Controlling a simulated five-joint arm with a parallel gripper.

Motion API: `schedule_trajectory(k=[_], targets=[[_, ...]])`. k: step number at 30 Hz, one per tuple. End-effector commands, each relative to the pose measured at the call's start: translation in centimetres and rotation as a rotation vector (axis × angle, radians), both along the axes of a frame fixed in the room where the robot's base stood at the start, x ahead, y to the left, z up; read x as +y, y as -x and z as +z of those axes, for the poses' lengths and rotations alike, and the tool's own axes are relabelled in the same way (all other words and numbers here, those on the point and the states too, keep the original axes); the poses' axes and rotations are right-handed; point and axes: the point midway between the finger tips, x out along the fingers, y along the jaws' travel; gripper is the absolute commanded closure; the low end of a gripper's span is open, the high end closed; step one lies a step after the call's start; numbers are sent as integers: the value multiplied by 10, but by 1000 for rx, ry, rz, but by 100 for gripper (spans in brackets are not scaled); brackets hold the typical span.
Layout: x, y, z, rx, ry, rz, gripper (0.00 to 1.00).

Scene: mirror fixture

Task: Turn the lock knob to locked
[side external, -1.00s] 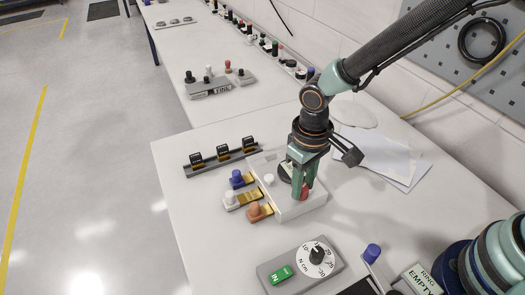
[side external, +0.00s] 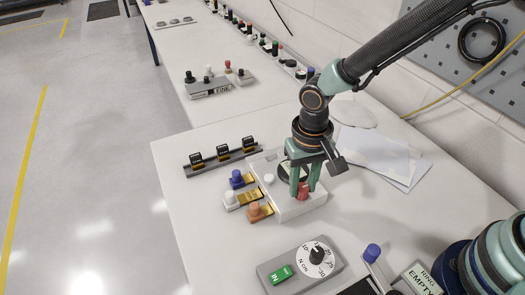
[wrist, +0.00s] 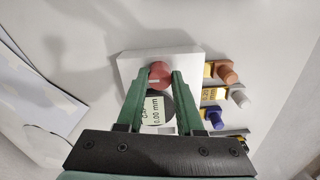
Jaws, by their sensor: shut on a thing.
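A white fixture block (side external: 291,214) stands on the table; its pale plate also shows in the wrist view (wrist: 132,66). A short red knob (side external: 303,191), apparently the lock knob, stands on its near right part. The same red knob (wrist: 160,69) sits between the fingertips in the wrist view. My gripper (side external: 304,187) points down with its green fingers on either side of the knob, shut on it. A dark round part with a label reading "0.00 mm" (wrist: 157,109) lies between the fingers and is partly hidden. I cannot read any lock marking.
Blue (side external: 237,178), white (side external: 230,197) and orange (side external: 254,210) knobs with brass parts sit left of the block. A grey box with an "N cm" dial (side external: 316,254) and green "IN" label stands in front. A rack (side external: 222,157) lies behind. Papers (side external: 385,158) lie right.

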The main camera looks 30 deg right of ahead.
Motion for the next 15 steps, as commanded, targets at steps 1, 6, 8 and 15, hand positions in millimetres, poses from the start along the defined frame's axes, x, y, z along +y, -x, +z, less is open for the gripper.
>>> schedule_trajectory(k=[1,6,8,15], targets=[[0,-1,2,-2,-2,-3,100],[0,-1,2,-2,-2,-2,100],[0,-1,2,-2,-2,-2,53],[0,-1,1,-1,-1,-1,52]])
